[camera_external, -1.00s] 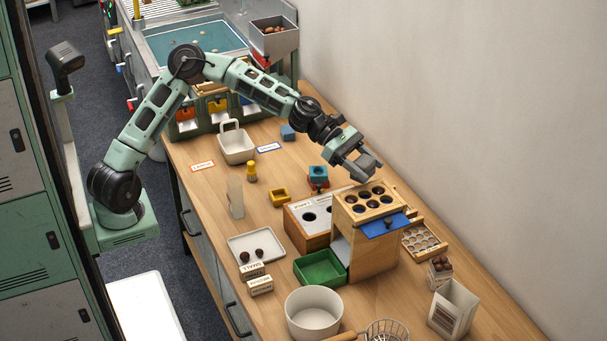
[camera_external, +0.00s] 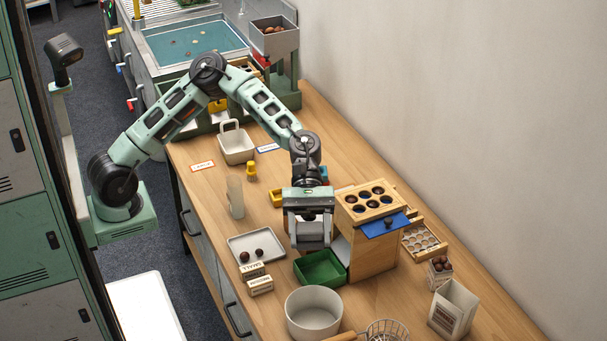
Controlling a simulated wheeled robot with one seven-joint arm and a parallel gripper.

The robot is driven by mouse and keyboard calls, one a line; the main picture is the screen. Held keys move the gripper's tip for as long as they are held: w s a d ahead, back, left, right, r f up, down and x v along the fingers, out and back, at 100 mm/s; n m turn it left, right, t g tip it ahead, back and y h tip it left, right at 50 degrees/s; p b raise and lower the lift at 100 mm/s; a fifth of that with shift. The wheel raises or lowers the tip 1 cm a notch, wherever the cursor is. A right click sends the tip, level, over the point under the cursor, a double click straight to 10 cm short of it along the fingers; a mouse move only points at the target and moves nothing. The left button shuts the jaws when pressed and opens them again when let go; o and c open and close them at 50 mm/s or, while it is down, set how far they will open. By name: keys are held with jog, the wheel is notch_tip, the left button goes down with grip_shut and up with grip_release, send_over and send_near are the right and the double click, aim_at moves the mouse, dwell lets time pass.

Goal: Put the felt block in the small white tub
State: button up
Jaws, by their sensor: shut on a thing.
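My gripper (camera_external: 310,238) is shut and hangs pointing down, left of the wooden box with holes and above the green tray. A grey thing between its fingers appears to be the felt block (camera_external: 313,232); the fingers hide much of it. A round, open white tub (camera_external: 298,326) stands near the bottom of the view, below my gripper in the picture and apart from it. The visible inside of the tub looks empty.
The wooden box with holes (camera_external: 362,250) stands close to the right of my gripper. A green tray (camera_external: 309,283) lies below it. A white tray with two chestnuts (camera_external: 236,244), a handled white basket (camera_external: 237,150) and a wire basket (camera_external: 398,328) stand around.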

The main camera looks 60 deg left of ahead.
notch_tip(320, 180, down, 18)
jog(key=b, duration=0.1)
jog(key=shift+f, duration=0.2)
dwell(0.3)
jog(key=shift+s+f, duration=0.1)
jog(key=shift+f, duration=0.5)
jog(key=o, duration=1)
jog(key=shift+o, duration=0.2)
jog(key=shift+r, duration=0.15)
jog(key=r+v, duration=0.1)
jog(key=v, duration=1.1)
jog(key=shift+p, duration=0.35)
jog(key=shift+s, duration=0.1)
